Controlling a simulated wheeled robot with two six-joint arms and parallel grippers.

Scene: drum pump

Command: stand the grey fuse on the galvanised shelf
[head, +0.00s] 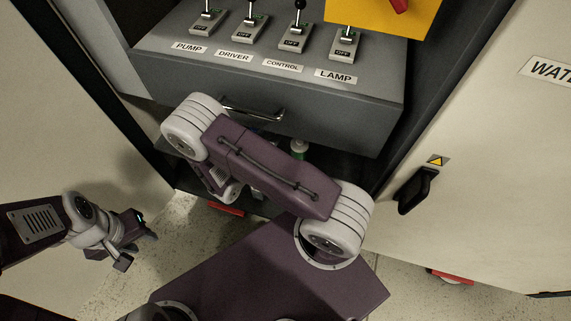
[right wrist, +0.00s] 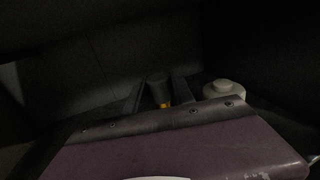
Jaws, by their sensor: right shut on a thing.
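In the right wrist view a grey fuse (right wrist: 157,88), a dark cylinder with a yellow-orange patch low down, stands between the fingers of my right gripper (right wrist: 160,92). The gripper is shut on it, inside a dark space. In the head view my right arm covers this gripper and the fuse. The galvanised shelf cannot be made out for sure; a dark surface (head: 345,172) lies under the grey switch box in the head view. My left gripper (head: 137,249) is open and empty at the lower left, above the floor.
The grey switch box (head: 270,95) with levers overhangs the space. Pale cabinet doors (head: 480,170) flank it. A red piece (head: 225,209) is low at the opening.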

